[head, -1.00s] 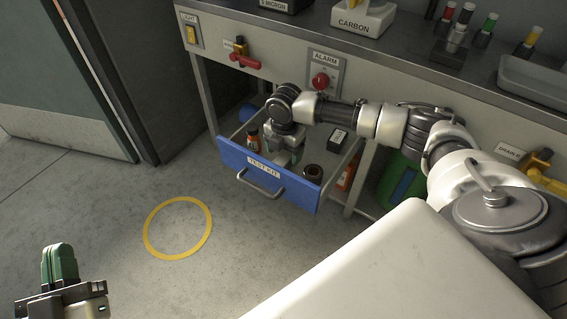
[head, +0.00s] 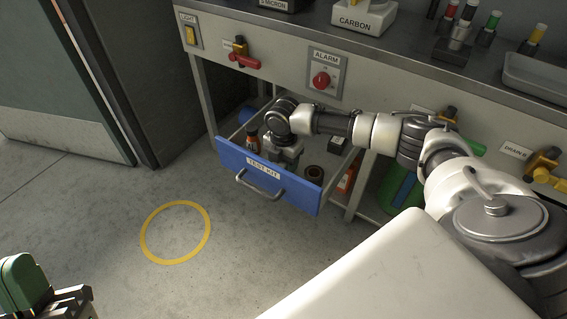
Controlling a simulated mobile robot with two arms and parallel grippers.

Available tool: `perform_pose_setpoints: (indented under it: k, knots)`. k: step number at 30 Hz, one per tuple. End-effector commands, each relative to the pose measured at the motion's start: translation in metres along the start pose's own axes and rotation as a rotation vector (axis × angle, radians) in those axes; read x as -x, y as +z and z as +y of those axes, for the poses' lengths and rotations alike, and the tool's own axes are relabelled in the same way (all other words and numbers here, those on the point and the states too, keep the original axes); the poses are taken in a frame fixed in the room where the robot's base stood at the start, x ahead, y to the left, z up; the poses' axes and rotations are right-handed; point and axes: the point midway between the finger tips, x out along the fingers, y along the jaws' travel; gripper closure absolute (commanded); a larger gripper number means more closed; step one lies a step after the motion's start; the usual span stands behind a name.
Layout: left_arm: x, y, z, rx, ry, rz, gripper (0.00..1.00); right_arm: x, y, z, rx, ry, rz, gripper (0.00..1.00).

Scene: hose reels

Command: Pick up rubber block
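The blue-fronted drawer (head: 229,160), labelled TEST KIT, is pulled out below the bench. A small dark block (head: 338,145) lies at its right back, partly behind my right arm; I cannot tell for certain that it is the rubber block. My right gripper (head: 284,163) points down into the drawer, left of the dark block. Its fingertips are mostly hidden by the drawer front, so its opening does not show. My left gripper (head: 50,300) is at the bottom left corner, partly cut off, with a green rounded piece (head: 22,284) at it.
An orange-brown bottle (head: 252,141) and a dark brown ring-shaped item (head: 313,173) are also in the drawer. A red alarm button (head: 321,80) and a red-handled valve (head: 244,60) are on the bench front. The floor around the yellow ring (head: 146,232) is clear.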

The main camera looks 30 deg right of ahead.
Motion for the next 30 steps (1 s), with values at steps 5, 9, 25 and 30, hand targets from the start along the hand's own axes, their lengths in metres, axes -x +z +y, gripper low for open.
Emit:
perform_pose_setpoints:
  k: [5, 9, 25, 30]
  knots:
    - [0.0, 0.0, 0.0, 0.0, 0.0, 0.0, 1.0, 0.0, 0.0, 0.0, 0.0, 0.0, 0.0, 0.75]
    - [0.0, 0.0, 0.0, 0.0, 0.0, 0.0, 1.0, 0.0, 0.0, 0.0, 0.0, 0.0, 0.0, 0.83]
    - [-0.002, 0.024, -0.004, -0.012, -0.008, -0.204, 1.0, 0.02, 0.0, 0.001, -0.001, 0.002, 0.0, 0.83]
    - [0.007, 0.052, -0.01, -0.023, -0.019, -0.464, 1.0, 0.044, 0.0, 0.001, 0.0, 0.003, 0.0, 0.83]
